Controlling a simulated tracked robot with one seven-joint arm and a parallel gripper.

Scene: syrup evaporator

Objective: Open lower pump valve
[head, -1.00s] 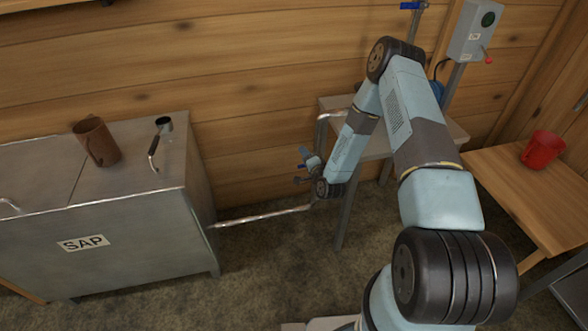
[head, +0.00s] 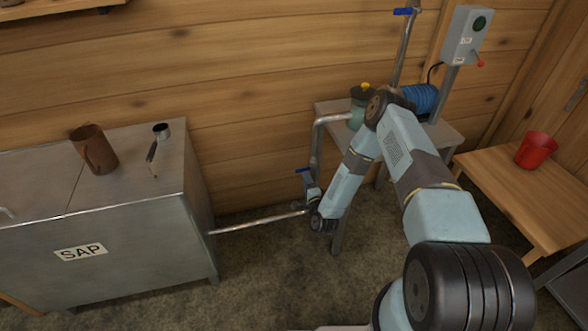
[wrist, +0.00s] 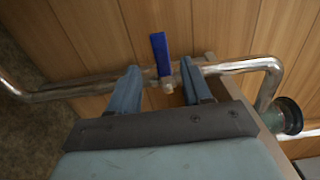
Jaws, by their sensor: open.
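The lower pump valve shows in the wrist view as a blue lever handle (wrist: 158,52) on a metal valve body (wrist: 167,83). The handle stands crosswise to the pipe (wrist: 85,86). My gripper (wrist: 161,82) is open, with one finger on each side of the valve. I cannot tell whether either finger touches it. In the head view, the blue handle (head: 303,171) shows just above my gripper (head: 311,190), low by the wall. The valve body is mostly hidden there by my gripper and wrist.
The SAP tank (head: 120,240) stands at left, with a pipe (head: 262,222) running from it toward the valve. The blue pump (head: 421,97) sits on a stand (head: 447,137). Another blue-handled valve (head: 403,11) is higher up. A red cup (head: 536,150) stands on the right bench.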

